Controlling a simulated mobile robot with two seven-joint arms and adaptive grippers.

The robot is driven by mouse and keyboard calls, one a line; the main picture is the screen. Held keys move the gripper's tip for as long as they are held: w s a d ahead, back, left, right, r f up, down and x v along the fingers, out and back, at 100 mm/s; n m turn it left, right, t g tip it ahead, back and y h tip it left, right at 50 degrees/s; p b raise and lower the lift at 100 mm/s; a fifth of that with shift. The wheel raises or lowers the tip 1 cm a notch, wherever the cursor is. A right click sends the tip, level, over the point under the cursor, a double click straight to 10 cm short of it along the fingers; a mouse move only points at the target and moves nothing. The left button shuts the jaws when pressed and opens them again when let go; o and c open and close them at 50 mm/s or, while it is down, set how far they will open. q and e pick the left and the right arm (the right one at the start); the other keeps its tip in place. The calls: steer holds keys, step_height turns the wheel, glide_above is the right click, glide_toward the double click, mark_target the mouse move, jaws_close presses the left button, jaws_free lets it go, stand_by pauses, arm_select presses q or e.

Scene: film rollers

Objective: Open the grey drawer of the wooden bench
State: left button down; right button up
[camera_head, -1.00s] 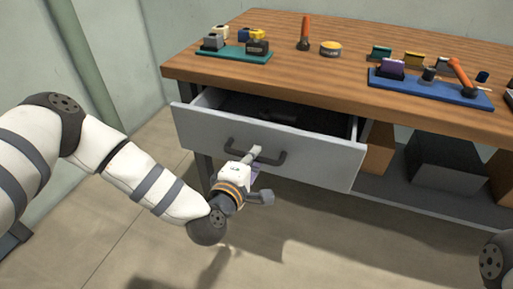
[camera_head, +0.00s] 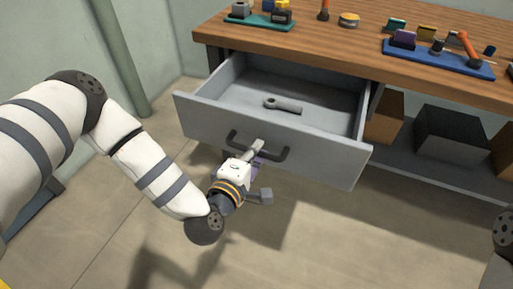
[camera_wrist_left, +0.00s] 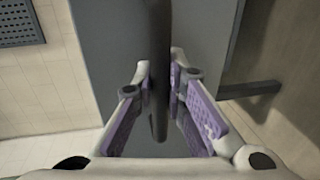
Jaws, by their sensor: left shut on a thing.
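The grey drawer (camera_head: 310,150) of the wooden bench (camera_head: 300,45) stands well out from under the top, its inside showing. Its dark handle (camera_head: 272,153) is a bar on the drawer front. My left gripper (camera_head: 255,149) is at the handle, shut on it. In the left wrist view the handle (camera_wrist_left: 159,70) runs between the two purple-padded fingers of my left gripper (camera_wrist_left: 161,85). A grey wrench-like tool (camera_head: 283,106) lies on the drawer floor. My right gripper is out of view; only a bit of my right arm shows at the right edge.
A lower shelf (camera_head: 430,180) holds boxes. The floor in front of the drawer is clear.

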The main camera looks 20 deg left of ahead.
arm_select(q)
steer(key=c, duration=1.6)
jaws_free()
steer(key=v, duration=1.2)
